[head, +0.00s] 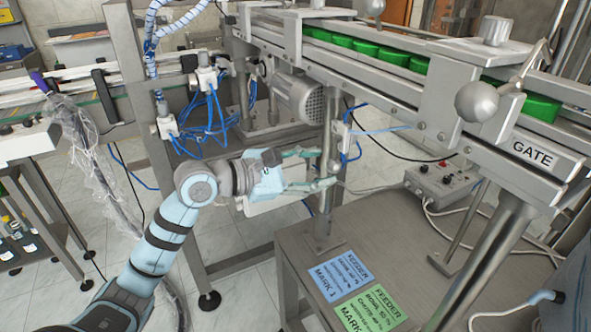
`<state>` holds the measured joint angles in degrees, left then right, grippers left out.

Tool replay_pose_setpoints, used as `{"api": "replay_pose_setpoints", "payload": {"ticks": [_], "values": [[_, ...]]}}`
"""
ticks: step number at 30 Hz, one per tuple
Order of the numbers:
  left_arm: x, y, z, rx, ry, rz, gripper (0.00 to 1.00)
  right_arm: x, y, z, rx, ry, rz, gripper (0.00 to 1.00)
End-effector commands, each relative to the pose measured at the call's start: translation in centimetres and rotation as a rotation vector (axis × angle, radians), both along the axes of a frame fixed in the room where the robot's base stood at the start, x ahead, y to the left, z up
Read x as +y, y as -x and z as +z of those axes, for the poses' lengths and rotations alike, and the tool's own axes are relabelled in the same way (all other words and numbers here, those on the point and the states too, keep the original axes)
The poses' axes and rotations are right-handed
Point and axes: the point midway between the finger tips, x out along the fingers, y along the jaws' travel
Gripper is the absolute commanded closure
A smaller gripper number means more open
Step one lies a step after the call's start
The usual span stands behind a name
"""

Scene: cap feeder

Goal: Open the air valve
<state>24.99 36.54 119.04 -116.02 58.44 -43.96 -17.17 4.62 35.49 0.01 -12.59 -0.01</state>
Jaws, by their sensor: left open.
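My left gripper (328,168) reaches in from the left, its two thin fingers spread apart, one above the other. It is open, and its tips are at the upright metal post (328,200) under the conveyor. I cannot tell whether they touch the post. A small white fitting with blue hoses (341,134) sits beside the post, just above and right of the fingertips. It may be the air valve, but its handle is not clear at this size. My right gripper is not in view.
The conveyor with green caps (365,47) and a GATE label (535,155) runs overhead. A grey control box (440,183) stands on the metal table (380,235), near blue and green feeder cards (343,272). Blue hoses (207,125) and a frame leg (135,100) stand near my left arm.

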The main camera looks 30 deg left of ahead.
Motion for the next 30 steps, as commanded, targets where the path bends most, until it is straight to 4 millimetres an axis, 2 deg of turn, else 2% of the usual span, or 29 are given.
{"api": "replay_pose_setpoints", "payload": {"ticks": [3, 6, 10, 15, 30], "values": [[1.9, 2.4, 0.3, 0.004, -0.012, 0.003, 0.54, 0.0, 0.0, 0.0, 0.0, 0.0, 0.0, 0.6], [2.8, 4.0, 0.7, 0.006, -0.01, -0.001, 0.54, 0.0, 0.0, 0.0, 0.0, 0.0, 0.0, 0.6], [3.8, 5.0, 1.0, 0.004, -0.007, 0.005, 0.54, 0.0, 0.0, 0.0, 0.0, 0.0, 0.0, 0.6], [4.0, 5.6, 1.3, 0.002, 0.0, -0.001, 0.54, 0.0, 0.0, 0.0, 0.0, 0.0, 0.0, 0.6], [4.0, 5.6, 1.4, 0.006, 0.009, 0.003, 0.54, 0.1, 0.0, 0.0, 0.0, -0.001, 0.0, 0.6]]}}
